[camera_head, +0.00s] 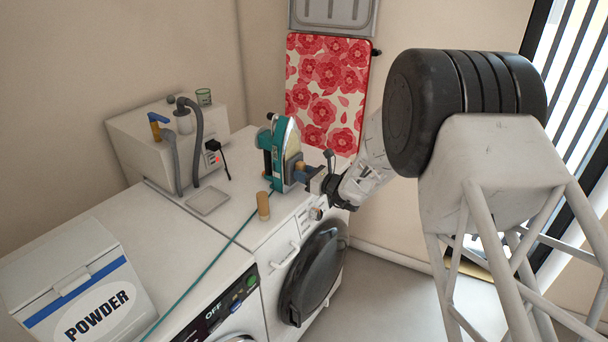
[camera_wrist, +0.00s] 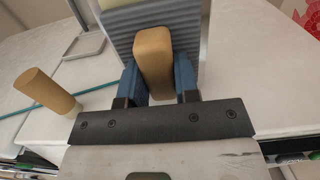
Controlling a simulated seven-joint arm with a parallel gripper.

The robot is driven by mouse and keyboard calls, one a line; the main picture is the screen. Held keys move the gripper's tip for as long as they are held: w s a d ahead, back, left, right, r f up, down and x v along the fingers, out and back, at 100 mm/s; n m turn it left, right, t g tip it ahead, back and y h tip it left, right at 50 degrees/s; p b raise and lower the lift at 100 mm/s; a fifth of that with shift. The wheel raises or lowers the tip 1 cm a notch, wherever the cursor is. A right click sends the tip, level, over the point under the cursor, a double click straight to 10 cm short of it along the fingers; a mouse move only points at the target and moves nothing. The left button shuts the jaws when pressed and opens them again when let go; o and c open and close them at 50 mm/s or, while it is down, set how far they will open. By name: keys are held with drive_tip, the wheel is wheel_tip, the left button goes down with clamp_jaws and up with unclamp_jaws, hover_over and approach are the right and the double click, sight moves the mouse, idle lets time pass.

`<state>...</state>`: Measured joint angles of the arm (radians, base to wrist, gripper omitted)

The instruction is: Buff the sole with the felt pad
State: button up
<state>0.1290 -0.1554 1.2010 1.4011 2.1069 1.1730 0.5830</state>
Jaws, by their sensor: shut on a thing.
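A teal iron (camera_head: 278,150) stands on end on top of the right-hand white machine, with a pale sole face (camera_head: 293,142) toward my arm. My gripper (camera_head: 302,172) is close in front of that face. In the wrist view, my gripper's blue fingers (camera_wrist: 160,80) are shut on a tan block (camera_wrist: 154,55), apparently the felt pad or its handle. A grey ribbed surface (camera_wrist: 118,22) lies directly behind the block. I cannot tell whether it is the sole or part of the pad, nor whether pad and sole touch.
A tan cylinder (camera_head: 263,205) stands near the machine's front edge, also in the wrist view (camera_wrist: 48,90). A teal cord (camera_head: 215,262) crosses the tops. A white unit with hoses (camera_head: 165,140), a small tray (camera_head: 209,201) and a powder box (camera_head: 85,285) stand left.

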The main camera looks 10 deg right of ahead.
sight(304, 166)
drive_tip(key=shift+w+a, duration=0.15)
drive_tip(key=shift+r, duration=1.55)
drive_tip(key=shift+r, duration=1.6)
drive_tip(key=shift+r, duration=1.4)
drive_tip(key=shift+f, duration=0.15)
